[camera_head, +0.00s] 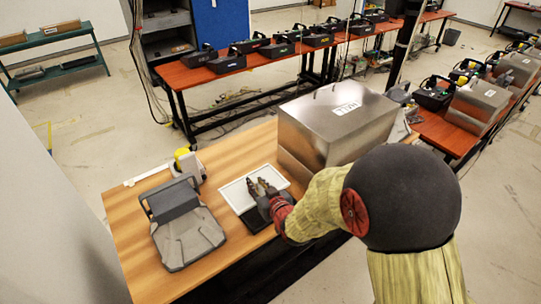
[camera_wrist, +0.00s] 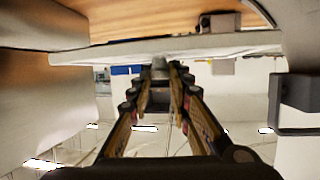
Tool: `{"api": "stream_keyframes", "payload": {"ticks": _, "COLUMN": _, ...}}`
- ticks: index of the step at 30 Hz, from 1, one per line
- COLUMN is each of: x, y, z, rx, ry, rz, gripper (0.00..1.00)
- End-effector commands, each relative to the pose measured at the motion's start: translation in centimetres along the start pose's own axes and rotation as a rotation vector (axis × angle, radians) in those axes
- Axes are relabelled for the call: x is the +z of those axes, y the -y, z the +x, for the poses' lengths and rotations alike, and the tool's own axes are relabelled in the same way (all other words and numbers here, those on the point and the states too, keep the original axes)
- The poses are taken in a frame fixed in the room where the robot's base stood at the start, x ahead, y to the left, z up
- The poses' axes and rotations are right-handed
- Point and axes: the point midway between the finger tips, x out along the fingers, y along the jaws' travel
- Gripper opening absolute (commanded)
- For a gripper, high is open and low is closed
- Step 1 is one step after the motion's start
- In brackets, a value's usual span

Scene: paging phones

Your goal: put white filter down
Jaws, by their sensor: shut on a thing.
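The white filter (camera_head: 233,196) is a flat, white-rimmed rectangular panel with a pale grey face, above the front part of the wooden table. My gripper (camera_head: 262,188) is at the filter's right side and is shut on it. In the wrist view the filter (camera_wrist: 100,55) shows edge-on as a long pale bar, with the fingertips of my gripper (camera_wrist: 160,68) meeting its middle. A dark flat thing (camera_head: 258,219) shows just below and in front of the filter. Whether the filter touches the table is hard to tell.
A grey case with a handle (camera_head: 186,235) lies left of the filter. A white device with a yellow top (camera_head: 187,163) stands behind it. A large metal box (camera_head: 340,125) stands at the right. Bare wooden table (camera_head: 135,240) shows at the left edge.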

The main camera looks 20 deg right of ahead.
Motion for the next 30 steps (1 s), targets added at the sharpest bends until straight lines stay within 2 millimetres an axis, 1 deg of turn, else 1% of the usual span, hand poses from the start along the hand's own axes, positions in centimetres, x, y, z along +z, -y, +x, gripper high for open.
{"api": "stream_keyframes", "payload": {"ticks": 2, "x": 0.1, "y": -0.1, "z": 0.7, "rx": 0.000, "ry": 0.001, "rz": 0.000, "gripper": 0.00}}
{"api": "stream_keyframes", "payload": {"ticks": 5, "x": 0.3, "y": -0.2, "z": 2.3, "rx": 0.000, "ry": 0.002, "rz": 0.000, "gripper": 0.00}}
{"api": "stream_keyframes", "payload": {"ticks": 15, "x": 0.8, "y": -0.9, "z": 9.7, "rx": -0.001, "ry": 0.001, "rz": 0.000, "gripper": 0.00}}
{"api": "stream_keyframes", "payload": {"ticks": 21, "x": 2.9, "y": -1.2, "z": 13.3, "rx": 0.000, "ry": 0.003, "rz": 0.000, "gripper": 0.00}}
{"api": "stream_keyframes", "payload": {"ticks": 25, "x": 3.8, "y": -1.4, "z": 14.9, "rx": 0.000, "ry": 0.001, "rz": 0.000, "gripper": 0.00}}
{"api": "stream_keyframes", "payload": {"ticks": 30, "x": 4.2, "y": -1.5, "z": 15.8, "rx": 0.000, "ry": 0.000, "rz": 0.000, "gripper": 0.00}}
